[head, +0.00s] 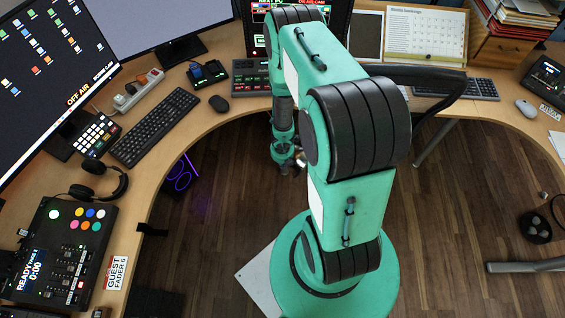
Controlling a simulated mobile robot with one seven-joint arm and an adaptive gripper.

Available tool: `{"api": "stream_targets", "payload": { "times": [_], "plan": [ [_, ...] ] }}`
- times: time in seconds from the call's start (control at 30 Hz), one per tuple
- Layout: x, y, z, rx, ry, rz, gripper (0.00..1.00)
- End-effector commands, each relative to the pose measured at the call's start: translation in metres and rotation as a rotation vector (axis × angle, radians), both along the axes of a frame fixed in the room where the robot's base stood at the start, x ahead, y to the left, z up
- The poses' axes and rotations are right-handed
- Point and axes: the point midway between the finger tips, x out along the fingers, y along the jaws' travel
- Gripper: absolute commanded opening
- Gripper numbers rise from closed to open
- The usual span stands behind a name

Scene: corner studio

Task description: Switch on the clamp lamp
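I cannot make out a clamp lamp in the head view. My green arm fills the middle of the view and hides part of the desk behind it. My gripper (286,166) hangs low over the wooden floor, inside the curve of the desk. It is small and dark, and I cannot tell whether its fingers are open or shut. I see nothing clearly held in it.
Monitors stand at the left and back. A calendar (426,36) stands at the back right. The wooden floor (455,215) at right is mostly clear.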

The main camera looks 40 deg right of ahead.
Motion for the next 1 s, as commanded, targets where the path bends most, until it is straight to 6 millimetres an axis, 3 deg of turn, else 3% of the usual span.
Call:
{"api": "stream_targets", "payload": {
  "times": [0.6, 1.0],
  "plan": [
    [0.024, -0.024, -0.002, 0.000, 0.000, -0.001, 0.00],
    [0.028, -0.028, -0.002, -0.001, -0.001, -0.001, 0.00]
  ]
}}
